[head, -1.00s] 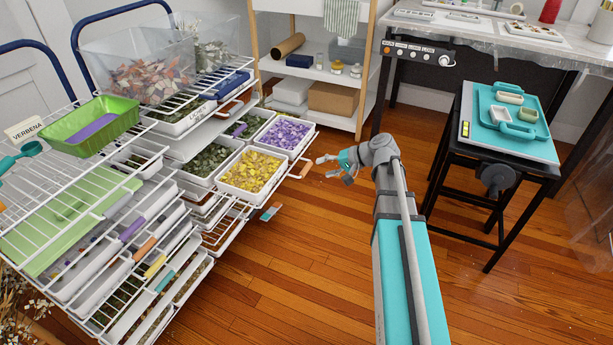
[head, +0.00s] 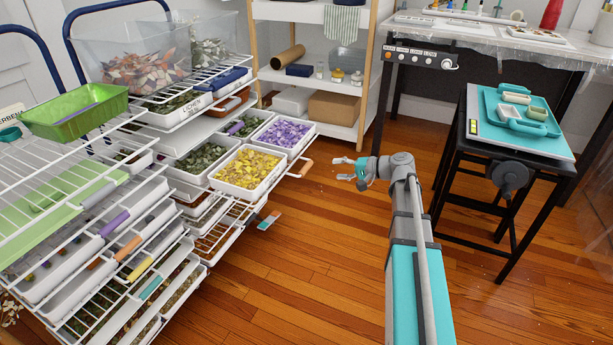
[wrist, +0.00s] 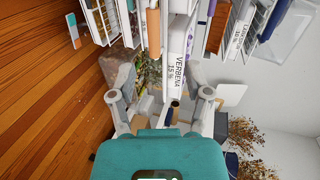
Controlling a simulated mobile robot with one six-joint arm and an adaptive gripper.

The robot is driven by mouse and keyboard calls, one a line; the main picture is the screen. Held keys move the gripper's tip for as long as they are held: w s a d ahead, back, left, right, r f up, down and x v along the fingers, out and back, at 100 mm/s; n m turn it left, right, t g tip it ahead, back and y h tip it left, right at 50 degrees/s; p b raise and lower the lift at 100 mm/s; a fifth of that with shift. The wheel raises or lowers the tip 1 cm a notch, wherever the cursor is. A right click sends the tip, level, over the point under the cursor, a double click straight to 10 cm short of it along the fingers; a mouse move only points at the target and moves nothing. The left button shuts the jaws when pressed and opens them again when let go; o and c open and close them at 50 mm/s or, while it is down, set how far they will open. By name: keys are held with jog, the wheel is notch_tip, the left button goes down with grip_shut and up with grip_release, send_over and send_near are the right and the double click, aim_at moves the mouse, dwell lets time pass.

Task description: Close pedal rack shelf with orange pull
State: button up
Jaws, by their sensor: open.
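The pedal rack is a white wire rack on the left. Its pulled-out shelf (head: 272,183) carries trays of yellow petals (head: 248,169), purple petals (head: 284,132) and green leaves (head: 202,158). The orange pull (head: 306,168) is on the shelf's right front edge. My gripper (head: 339,168) is open and empty, just right of the pull and apart from it. In the wrist view, an orange-brown bar (wrist: 153,32), apparently this pull, lies ahead between the open fingers (wrist: 160,72).
Lower shelves with purple, orange, yellow and teal pulls (head: 150,288) stick out at front left. A small teal-ended tag (head: 268,221) shows below the shelf. A black stool (head: 512,150) with a teal tray stands right. Wooden floor (head: 310,270) between is clear.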

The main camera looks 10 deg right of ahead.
aim_at(309, 168)
jog(key=shift+w+d+f+m+t+y+b, duration=0.15)
jog(key=shift+w+d+f+m+t+b, duration=0.15)
jog(key=shift+d+f+b, duration=0.45)
jog(key=shift+w+d+f+m+t+y+b, duration=0.15)
jog(key=shift+w+d+f+b, duration=0.25)
jog(key=shift+b, duration=0.5)
jog(key=shift+a, duration=0.15)
jog(key=shift+b+x, duration=1.35)
jog(key=shift+x, duration=5.35)
jog(key=shift+w, duration=0.15)
grip_shut()
